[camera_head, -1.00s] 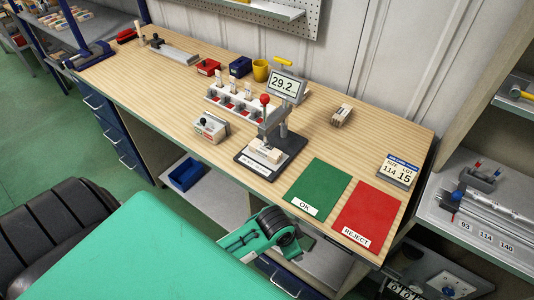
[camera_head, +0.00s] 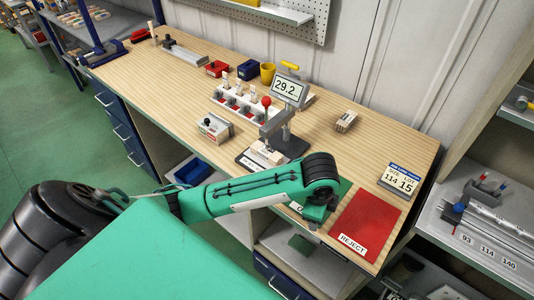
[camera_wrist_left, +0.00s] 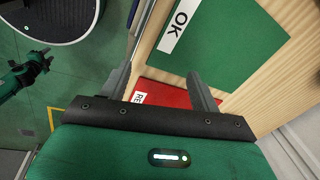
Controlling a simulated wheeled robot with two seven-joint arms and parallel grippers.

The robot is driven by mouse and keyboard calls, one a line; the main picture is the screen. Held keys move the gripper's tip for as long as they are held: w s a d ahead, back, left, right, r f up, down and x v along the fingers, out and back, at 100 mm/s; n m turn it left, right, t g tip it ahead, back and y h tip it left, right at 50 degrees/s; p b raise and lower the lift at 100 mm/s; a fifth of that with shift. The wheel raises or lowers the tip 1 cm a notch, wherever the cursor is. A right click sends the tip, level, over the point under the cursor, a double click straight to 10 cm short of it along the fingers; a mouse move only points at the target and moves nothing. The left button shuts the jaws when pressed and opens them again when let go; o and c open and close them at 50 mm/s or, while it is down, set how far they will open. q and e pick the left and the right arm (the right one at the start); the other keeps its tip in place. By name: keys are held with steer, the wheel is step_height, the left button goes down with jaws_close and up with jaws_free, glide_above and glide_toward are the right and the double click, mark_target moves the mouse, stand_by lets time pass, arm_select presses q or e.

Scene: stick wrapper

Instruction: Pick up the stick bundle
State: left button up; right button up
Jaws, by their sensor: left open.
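A small bundle of pale sticks (camera_head: 346,121) lies on the bench right of the display in the head view. Pale wooden pieces (camera_head: 266,154) also sit under the press; I cannot tell whether they are a bundle. My left gripper (camera_wrist_left: 160,75) is open and empty, pointing down over the bench's front edge by the green OK mat (camera_wrist_left: 222,45) and red REJECT mat (camera_wrist_left: 180,96). In the head view its wrist covers most of the OK mat; its fingers are not clear. No bundle shows in the wrist view. A green and black part there (camera_wrist_left: 35,68) looks like my right gripper, too small to read.
The press (camera_head: 275,128) with a red knob and the display (camera_head: 289,90) stand mid-bench. A size card (camera_head: 399,178) stands at the right end. The bench is clear around the bundle.

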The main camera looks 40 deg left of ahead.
arm_select(q)
steer(key=w+a+r+m+y, duration=0.2)
steer(key=w+a+r+y, duration=0.1)
steer(key=w+a+r, duration=0.3)
steer(key=m+g+y, duration=0.1)
steer(key=g+y, duration=0.1)
glide_toward(279, 158)
steer(key=p+x, duration=0.1)
steer(key=x, duration=0.3)
steer(key=shift+s+a, duration=0.1)
steer(key=shift+s, duration=0.05)
steer(key=p+x, duration=0.2)
steer(key=x, duration=0.3)
steer(key=shift+f+p, duration=0.2)
steer(key=shift+p, duration=0.15)
arm_select(e)
steer(key=r, duration=0.3)
steer(key=shift+w+d+r, duration=0.15)
steer(key=shift+d+r, duration=0.1)
steer(key=shift+r, duration=0.1)
arm_select(q)
steer(key=shift+c, duration=1)
steer(key=c, duration=1)
arm_select(e)
steer(key=shift+d, duration=0.1)
arm_select(q)
steer(key=shift+o, duration=0.2)
